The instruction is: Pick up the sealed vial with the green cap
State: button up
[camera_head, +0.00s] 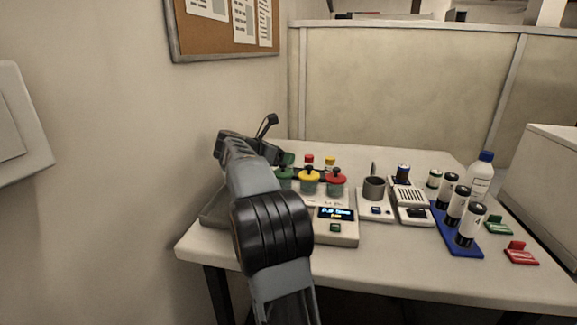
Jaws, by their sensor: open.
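A green cap (287,158) shows just right of my forearm, in a row with a red-capped vial (309,161) and a yellow-capped vial (330,163). The body under the green cap is mostly hidden by the jars in front and by my arm. My gripper (264,136) is at the far end of my arm, left of and behind the green cap, near the wall. It is open and small in the picture, and its fingers are partly hidden by my wrist. I see nothing held in it.
Jars with green, yellow (309,176) and red lids (335,177) stand in front of the vials.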

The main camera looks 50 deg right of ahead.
jog(key=x, duration=0.3)
jog(key=shift+d+f, duration=0.1)
jog(key=shift+d, duration=0.15)
jog(key=c, duration=1)
